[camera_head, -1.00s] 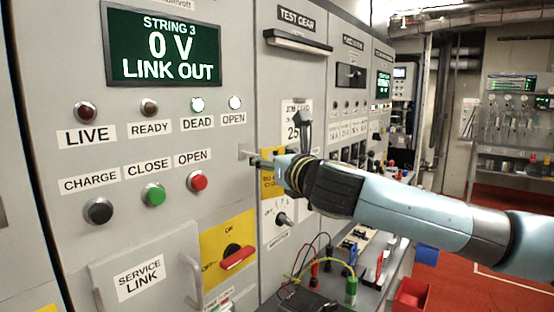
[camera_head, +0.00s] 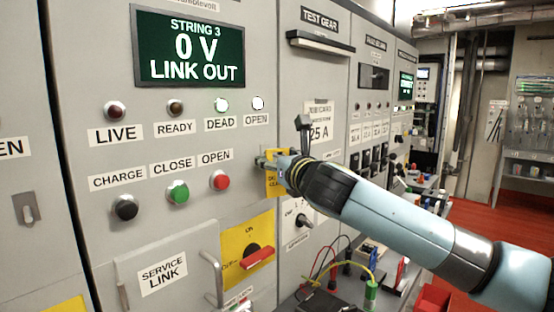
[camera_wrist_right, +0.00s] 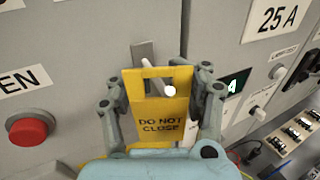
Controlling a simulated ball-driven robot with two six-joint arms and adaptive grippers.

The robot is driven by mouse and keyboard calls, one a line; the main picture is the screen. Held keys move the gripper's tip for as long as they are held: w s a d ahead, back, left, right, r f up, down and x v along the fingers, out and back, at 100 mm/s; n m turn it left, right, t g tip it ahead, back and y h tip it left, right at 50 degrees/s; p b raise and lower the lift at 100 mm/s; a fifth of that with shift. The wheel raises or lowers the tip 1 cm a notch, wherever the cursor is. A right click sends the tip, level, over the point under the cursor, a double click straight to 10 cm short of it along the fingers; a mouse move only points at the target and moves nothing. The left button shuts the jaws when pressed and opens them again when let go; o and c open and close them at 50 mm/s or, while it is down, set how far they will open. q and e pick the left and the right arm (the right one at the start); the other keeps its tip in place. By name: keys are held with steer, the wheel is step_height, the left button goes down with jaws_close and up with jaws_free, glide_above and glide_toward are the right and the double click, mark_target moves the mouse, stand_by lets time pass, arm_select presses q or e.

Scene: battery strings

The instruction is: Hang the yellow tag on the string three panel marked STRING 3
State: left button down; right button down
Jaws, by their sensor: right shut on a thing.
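The STRING 3 panel (camera_head: 75,75) fills the left of the head view, its screen (camera_head: 190,48) reading 0 V, LINK OUT. The yellow DO NOT CLOSE tag (camera_wrist_right: 160,112) is held upright between the fingers of my right gripper (camera_wrist_right: 161,97), shut on its sides. The tag (camera_head: 273,184) is partly hidden by the gripper in the head view. A metal peg (camera_wrist_right: 151,75) on a small plate (camera_wrist_right: 143,53) lines up with the tag's top opening, its pale tip showing there. I cannot tell whether the tag's weight rests on it. My left gripper is out of view.
A red OPEN button (camera_wrist_right: 30,129) is left of the tag in the wrist view. Below the peg are a yellow rotary switch plate (camera_head: 240,240) and the SERVICE LINK cover handle (camera_head: 212,280). A bench with wires and plugs (camera_head: 350,270) lies below my arm.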

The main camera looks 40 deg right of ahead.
stand_by(0.4)
steer(key=shift+c, duration=2.3)
jaws_free()
steer(key=v, duration=1.2)
steer(key=shift+f, duration=0.1)
